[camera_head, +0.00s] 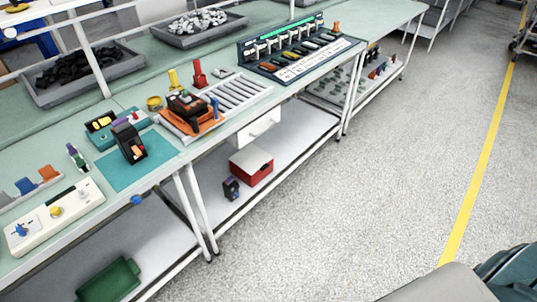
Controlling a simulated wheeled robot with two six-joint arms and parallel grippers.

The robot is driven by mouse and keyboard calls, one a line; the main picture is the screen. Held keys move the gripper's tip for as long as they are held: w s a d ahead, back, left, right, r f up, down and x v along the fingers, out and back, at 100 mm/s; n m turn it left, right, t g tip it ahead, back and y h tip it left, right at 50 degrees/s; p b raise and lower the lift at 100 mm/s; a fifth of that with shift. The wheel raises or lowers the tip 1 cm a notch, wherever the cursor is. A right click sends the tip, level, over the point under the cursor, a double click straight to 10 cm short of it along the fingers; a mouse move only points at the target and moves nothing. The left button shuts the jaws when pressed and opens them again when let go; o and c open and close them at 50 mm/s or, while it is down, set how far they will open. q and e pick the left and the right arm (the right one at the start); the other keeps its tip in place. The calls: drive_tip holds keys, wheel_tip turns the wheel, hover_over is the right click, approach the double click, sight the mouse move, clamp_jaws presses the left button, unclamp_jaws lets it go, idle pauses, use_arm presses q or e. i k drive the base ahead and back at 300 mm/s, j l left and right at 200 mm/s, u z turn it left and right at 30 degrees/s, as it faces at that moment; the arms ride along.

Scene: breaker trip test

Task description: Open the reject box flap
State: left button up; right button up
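A small box (251,164) in red and white stands on the lower shelf under the bench, near the middle of the picture. It is the only red box in view and looks like the reject box. It is too small here to tell a flap from its walls or whether a flap is open or shut. Neither of my grippers shows in the head view.
A small dark device (231,188) stands left of the box. A white drawer unit (262,125) hangs above it under the bench. The bench top carries an orange fixture (205,122), a slatted roller section (240,92) and a tool rack (290,52). The grey floor (350,200) is clear.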

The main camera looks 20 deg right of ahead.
sight(251, 159)
drive_tip(key=i+l+u, duration=0.1)
drive_tip(key=l, duration=0.3)
drive_tip(key=i+l+u, duration=0.1)
drive_tip(key=i+l, duration=0.15)
drive_tip(key=l, duration=0.2)
drive_tip(key=i+l+u, duration=0.1)
drive_tip(key=l, duration=0.35)
drive_tip(key=i+l+u, duration=0.1)
drive_tip(key=l, duration=0.35)
drive_tip(key=i+l+u, duration=0.1)
drive_tip(key=l, duration=0.35)
drive_tip(key=i+l+u, duration=0.1)
drive_tip(key=l, duration=0.4)
drive_tip(key=i, duration=0.1)
